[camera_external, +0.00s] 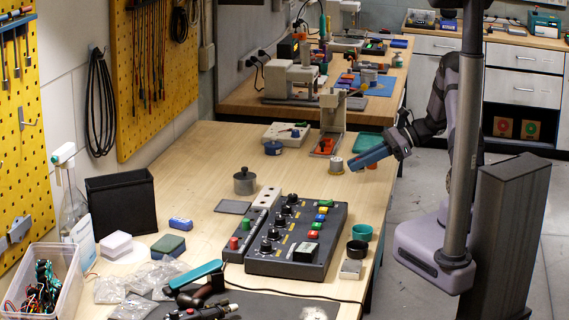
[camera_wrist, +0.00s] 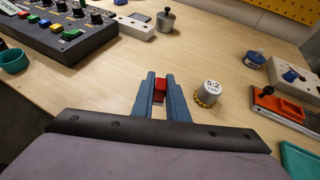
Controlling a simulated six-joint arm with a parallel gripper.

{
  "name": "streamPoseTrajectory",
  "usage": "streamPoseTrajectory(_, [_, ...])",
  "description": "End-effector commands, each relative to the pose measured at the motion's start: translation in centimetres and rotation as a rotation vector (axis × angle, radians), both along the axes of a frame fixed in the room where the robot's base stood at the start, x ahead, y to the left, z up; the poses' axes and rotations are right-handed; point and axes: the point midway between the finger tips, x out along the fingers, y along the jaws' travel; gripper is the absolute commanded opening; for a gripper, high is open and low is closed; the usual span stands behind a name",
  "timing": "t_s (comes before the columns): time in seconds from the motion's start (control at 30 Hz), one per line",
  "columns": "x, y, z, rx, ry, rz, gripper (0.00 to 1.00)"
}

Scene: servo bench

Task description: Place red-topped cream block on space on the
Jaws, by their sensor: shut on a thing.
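My gripper (camera_external: 357,161) is over the right edge of the bench, its blue fingers pointing left. In the wrist view my gripper (camera_wrist: 160,84) is shut on a small block (camera_wrist: 160,85) with a red top and a pale part below it. The block is hidden in the external view. The dark control panel (camera_external: 328,237) with knobs and coloured buttons lies on the bench, nearer the camera than my gripper. It shows at the upper left of the wrist view (camera_wrist: 92,48). A narrow box (camera_external: 262,207) with green and red buttons lies along its left side.
A silver cylinder marked 52 (camera_wrist: 208,92) stands close beside my fingers. A metal weight (camera_external: 244,183), a blue round tin (camera_external: 273,148) and an orange tool (camera_external: 325,146) are nearby. Teal and black cups (camera_external: 361,232) stand right of the panel. Bare wood lies between gripper and panel.

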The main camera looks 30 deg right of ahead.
Motion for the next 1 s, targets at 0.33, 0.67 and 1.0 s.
streamPoseTrajectory(0.33, [0.0,0.0,-1.9,0.002,0.002,-0.001,0.00])
streamPoseTrajectory(0.67, [0.0,0.0,-3.9,-0.001,-0.001,0.000,0.00])
streamPoseTrajectory(1.0, [0.0,0.0,-4.2,-0.001,-0.001,0.000,0.20])
